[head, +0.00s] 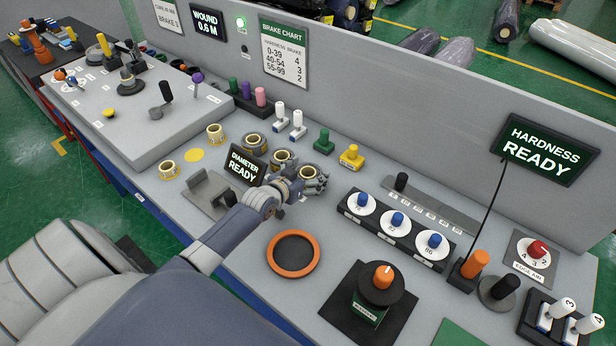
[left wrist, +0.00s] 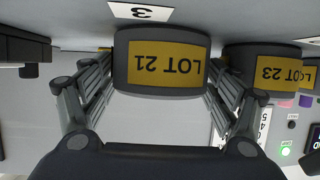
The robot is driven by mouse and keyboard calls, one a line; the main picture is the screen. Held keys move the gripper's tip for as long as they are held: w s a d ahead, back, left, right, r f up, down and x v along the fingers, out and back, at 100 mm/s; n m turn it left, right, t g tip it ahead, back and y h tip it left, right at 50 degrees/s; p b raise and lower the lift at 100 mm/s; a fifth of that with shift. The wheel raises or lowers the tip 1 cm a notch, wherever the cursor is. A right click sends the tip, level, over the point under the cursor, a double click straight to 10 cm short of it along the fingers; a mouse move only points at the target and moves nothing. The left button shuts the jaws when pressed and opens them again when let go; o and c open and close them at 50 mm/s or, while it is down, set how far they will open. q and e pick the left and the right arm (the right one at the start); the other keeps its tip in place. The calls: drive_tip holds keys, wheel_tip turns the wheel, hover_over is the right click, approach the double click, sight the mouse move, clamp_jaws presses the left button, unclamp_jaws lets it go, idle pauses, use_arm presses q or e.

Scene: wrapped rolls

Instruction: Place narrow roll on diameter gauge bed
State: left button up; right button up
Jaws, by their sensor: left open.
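My left gripper (head: 312,183) is open at the right end of a row of dark rolls with yellow labels. In the left wrist view the two fingers (left wrist: 160,100) stand on either side of a roll labelled LOT 21 (left wrist: 162,62), which shows upside down; I cannot tell whether they touch it. The same roll (head: 308,172) shows partly behind the fingers in the head view. A roll labelled LOT 23 (left wrist: 265,70) stands beside it. The grey diameter gauge bed (head: 207,190) lies left of the gripper, empty, by a DIAMETER READY display (head: 243,166). Which roll is the narrow one is unclear.
Other rolls (head: 283,159) stand close behind the gripper. An orange ring (head: 293,253) lies in front. Numbered blue knobs (head: 397,222) are to the right, and a grey wall (head: 400,110) runs behind.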

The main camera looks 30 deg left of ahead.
use_arm(q)
drive_tip(key=c, duration=1)
drive_tip(key=shift+r, duration=0.15)
drive_tip(key=shift+c, duration=0.6)
